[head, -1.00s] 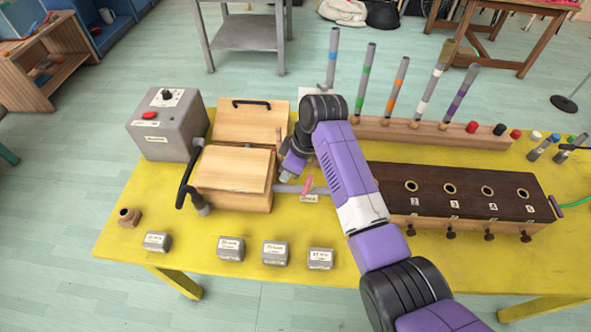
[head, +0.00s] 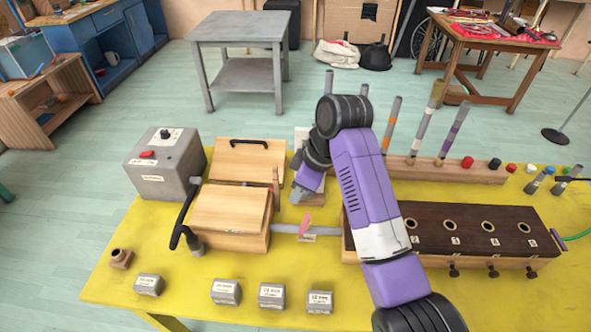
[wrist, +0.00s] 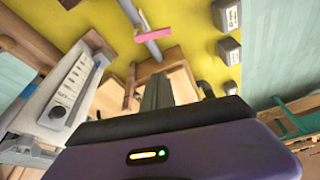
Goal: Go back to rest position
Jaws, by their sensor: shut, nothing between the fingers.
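My arm reaches over the yellow table (head: 190,268) in the head view, its purple links bent at a black elbow joint. My gripper (head: 297,197) hangs above the table, right of the wooden bellows box (head: 228,212) and beyond the pink clip (head: 305,225) on the grey tube. In the wrist view my gripper (wrist: 156,92) shows as dark fingers closed together with nothing held. The pink clip (wrist: 152,35) and the grey tube appear past the fingertips in that view, apart from them. The lower arm hides part of the dark wooden block.
A grey box with a red button (head: 165,163) stands at the back left. The dark block with holes (head: 470,228) is at right, with upright tubes (head: 452,130) behind it. Several small labelled grey blocks (head: 226,292) line the front edge. A grey side table (head: 238,40) stands beyond.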

